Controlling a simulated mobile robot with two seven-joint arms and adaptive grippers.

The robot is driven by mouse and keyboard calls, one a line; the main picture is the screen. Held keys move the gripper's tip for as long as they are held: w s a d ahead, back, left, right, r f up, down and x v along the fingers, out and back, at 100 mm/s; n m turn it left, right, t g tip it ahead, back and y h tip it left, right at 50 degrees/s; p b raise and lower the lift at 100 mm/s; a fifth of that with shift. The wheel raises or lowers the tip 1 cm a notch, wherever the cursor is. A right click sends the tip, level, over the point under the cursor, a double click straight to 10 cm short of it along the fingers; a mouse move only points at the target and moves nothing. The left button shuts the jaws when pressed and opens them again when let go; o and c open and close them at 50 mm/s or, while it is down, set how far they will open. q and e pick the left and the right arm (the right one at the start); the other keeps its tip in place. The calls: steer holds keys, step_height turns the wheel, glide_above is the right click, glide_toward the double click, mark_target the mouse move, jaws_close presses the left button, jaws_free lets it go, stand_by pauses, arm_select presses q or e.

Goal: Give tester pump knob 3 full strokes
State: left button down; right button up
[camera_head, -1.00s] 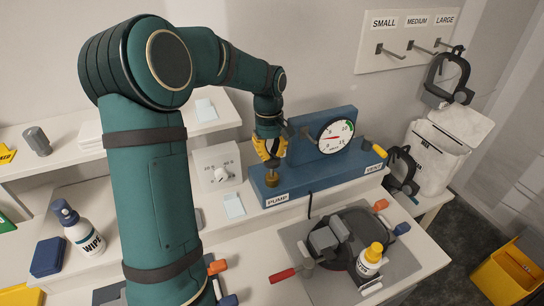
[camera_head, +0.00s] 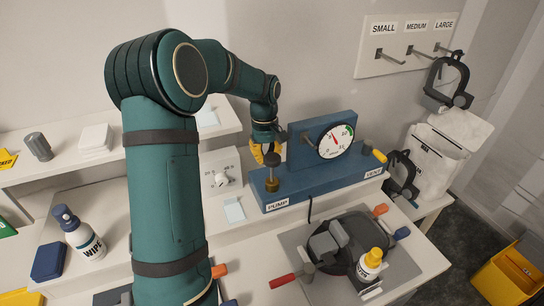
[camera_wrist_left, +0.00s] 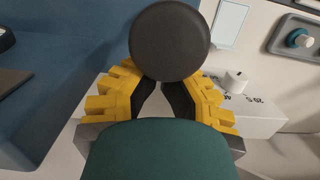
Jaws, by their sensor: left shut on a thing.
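The blue tester (camera_head: 330,180) stands on the bench, with a round gauge (camera_head: 335,141) on its upright panel and a PUMP label at its left front. The pump knob (camera_head: 272,159) has a dark round top over a brass-coloured base. It stands upright at the tester's left end. My left gripper (camera_head: 262,152) is at the knob from its back left side, its yellow fingers partly hidden behind it. In the left wrist view the knob's dark disc (camera_wrist_left: 169,40) sits at the fingertips, and the fingers close in below it. My right gripper is not in view.
A grey tray (camera_head: 385,285) with a black mask and a yellow-capped bottle (camera_head: 370,264) lies in front of the tester. A white dial box (camera_head: 221,171) is left of the knob. A spray bottle (camera_head: 80,233) stands at the left. Masks hang at the right.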

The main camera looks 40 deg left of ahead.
arm_select(q)
step_height(320, 180, up, 12)
steer(key=a, duration=0.1)
steer(key=shift+w, duration=0.3)
steer(key=shift+f, duration=0.1)
stand_by(0.9)
